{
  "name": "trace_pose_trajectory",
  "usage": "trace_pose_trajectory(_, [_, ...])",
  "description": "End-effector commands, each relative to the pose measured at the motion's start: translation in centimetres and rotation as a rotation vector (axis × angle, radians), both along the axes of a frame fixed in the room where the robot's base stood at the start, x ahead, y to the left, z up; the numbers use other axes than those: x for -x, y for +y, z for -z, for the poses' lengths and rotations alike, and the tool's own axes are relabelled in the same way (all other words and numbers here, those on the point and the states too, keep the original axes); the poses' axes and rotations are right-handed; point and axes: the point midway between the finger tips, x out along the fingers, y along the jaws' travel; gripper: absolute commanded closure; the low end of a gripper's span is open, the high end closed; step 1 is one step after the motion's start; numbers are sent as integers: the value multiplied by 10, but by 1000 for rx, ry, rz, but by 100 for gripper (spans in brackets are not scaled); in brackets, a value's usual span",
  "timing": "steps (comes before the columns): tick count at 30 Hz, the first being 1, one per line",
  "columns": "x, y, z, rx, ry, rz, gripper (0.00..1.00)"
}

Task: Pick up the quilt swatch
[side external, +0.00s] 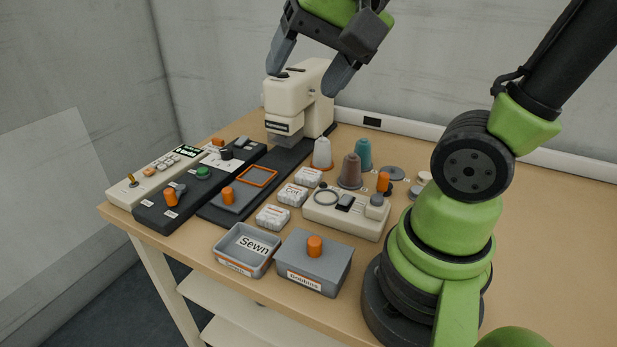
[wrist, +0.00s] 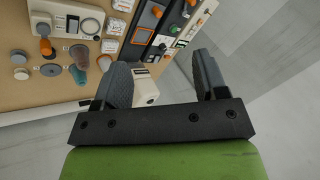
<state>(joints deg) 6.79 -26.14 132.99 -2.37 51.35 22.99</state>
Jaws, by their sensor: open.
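Several small white padded blocks with printed labels lie on the table in the side view: a far one (side external: 308,177), a middle one (side external: 292,194) and a near one (side external: 272,217). They look like swatches, but I cannot read which is the quilt swatch. They also show at the top of the wrist view, with one block (wrist: 115,26) in the middle of their row. My gripper (side external: 305,78) is open and empty, high above the table near the sewing machine (side external: 294,107). In the wrist view its two fingers (wrist: 160,72) are spread wide, well apart from the blocks.
A grey open tray marked "Sewn" (side external: 222,246) and a lidded grey box (side external: 315,267) stand at the front. A cream device (side external: 345,217) and thread cones (side external: 350,172) stand right of the blocks. Control panels (side external: 160,178) lie left.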

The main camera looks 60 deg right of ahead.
Motion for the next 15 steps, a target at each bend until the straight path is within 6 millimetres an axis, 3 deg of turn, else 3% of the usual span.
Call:
trace_pose_trajectory(3, [-37,-30,11,-117,108,333,34])
trace_pose_trajectory(8, [-77,-76,40,-260,215,789,34])
trace_pose_trajectory(15, [-109,-156,115,-434,328,1491,34])
